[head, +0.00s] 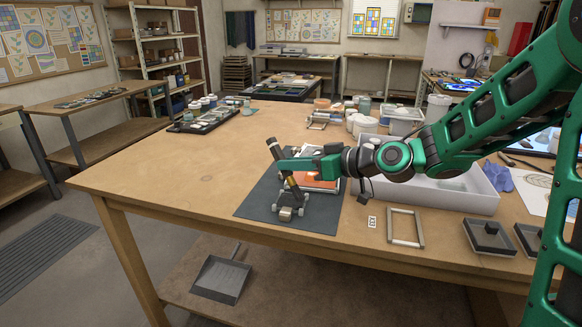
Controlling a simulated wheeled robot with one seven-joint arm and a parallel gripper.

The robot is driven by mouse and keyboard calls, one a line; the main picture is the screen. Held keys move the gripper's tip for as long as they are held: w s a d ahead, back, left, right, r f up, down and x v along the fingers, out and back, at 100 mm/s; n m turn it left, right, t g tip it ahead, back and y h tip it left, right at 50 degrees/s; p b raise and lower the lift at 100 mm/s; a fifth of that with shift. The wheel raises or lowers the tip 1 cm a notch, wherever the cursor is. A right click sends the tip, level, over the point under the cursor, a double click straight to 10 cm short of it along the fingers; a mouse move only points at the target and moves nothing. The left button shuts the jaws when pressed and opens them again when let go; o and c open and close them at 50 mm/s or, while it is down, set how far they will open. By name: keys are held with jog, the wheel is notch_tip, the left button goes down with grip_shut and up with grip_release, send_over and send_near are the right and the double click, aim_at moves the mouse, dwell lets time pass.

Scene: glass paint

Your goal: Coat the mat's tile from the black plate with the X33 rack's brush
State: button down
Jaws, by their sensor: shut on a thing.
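My gripper (286,165) is shut on a brush (273,148) with a dark, slightly tilted handle and a pale lower end, above the dark grey mat (258,203). An orange and white tile (318,183) lies on the mat, partly hidden by my arm. A small grey piece with a tan block (287,213) is below the gripper; whether the brush touches it, I cannot tell. An empty rectangular frame (392,230) lies right of the mat beside a small label (372,221) that seems to read X33 upside down. A dark square plate (485,249) with a black knob lies farther right.
A white bin (470,200) stands behind the frame, partly under my arm. Jars and tubs (364,125) stand at the back. A black tray (205,125) with several items is at the back left. The left table top (165,165) is clear.

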jog(key=shift+r, duration=2.25)
